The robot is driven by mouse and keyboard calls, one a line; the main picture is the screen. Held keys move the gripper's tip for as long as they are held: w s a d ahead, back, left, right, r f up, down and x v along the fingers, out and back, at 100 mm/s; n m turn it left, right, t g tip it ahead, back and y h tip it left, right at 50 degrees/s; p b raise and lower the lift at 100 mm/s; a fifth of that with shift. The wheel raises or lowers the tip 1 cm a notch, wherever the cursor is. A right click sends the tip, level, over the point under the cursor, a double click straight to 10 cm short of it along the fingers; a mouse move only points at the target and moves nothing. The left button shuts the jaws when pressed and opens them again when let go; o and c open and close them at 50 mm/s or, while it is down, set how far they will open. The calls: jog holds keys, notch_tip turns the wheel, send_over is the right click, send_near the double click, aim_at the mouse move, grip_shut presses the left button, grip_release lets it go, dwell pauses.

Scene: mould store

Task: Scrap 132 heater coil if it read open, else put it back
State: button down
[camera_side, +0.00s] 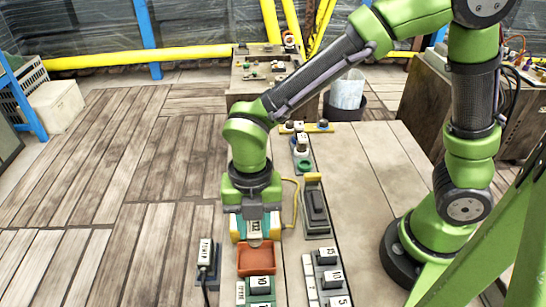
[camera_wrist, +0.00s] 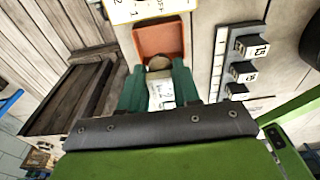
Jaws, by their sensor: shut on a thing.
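My gripper (camera_side: 254,238) points down over the near left part of the table and is shut on the heater coil (camera_side: 254,228), which has a white tag that seems to read 132. In the wrist view the coil (camera_wrist: 160,90) sits between the two green fingers, with a round brownish end showing. An orange-red square tray (camera_side: 257,259) lies just in front of and below the coil; it also shows in the wrist view (camera_wrist: 149,27). The coil looks held above the table, though its exact gap to the tray is unclear. I cannot see any reading.
A rack of numbered black blocks (camera_wrist: 238,72) stands to the right of the tray. A black device (camera_side: 317,207) lies in a grey holder beside a yellow cable. A dark labelled item (camera_side: 207,256) is at left. A black bin (camera_side: 345,107) with a pale liner stands behind.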

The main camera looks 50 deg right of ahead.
jog(key=shift+f, duration=3.05)
jog(key=shift+c, duration=2.1)
grip_release()
jog(key=shift+r, duration=0.15)
jog(key=shift+r, duration=3.9)
